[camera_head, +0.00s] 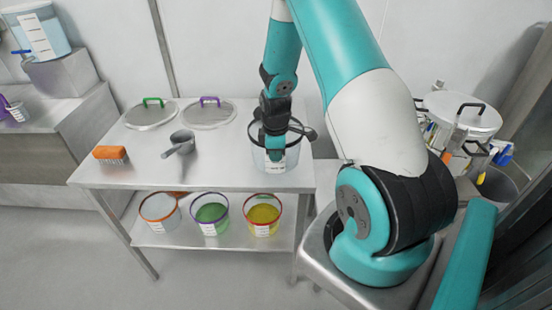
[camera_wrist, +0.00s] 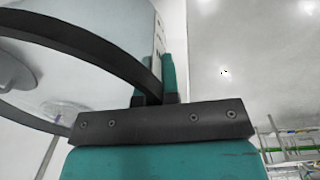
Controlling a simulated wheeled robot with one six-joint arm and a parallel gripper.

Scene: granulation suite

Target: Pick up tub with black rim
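The tub with black rim (camera_head: 293,158) is a clear, pale tub with a white label, at the right end of the upper steel table in the head view. My gripper (camera_head: 275,150) points down at its near side, with one teal finger in front of the tub wall. In the wrist view the black rim (camera_wrist: 95,55) and wall run between my close-set fingers (camera_wrist: 155,92), one on each side. The gripper looks shut on the rim and wall. The tub looks upright; I cannot tell whether its base touches the table.
On the table (camera_head: 225,172) are an orange brush (camera_head: 110,153), a metal scoop (camera_head: 180,143) and two lids with green (camera_head: 150,115) and purple (camera_head: 208,112) handles. Tubs with orange (camera_head: 160,212), purple (camera_head: 209,213) and red (camera_head: 262,214) rims stand on the lower shelf.

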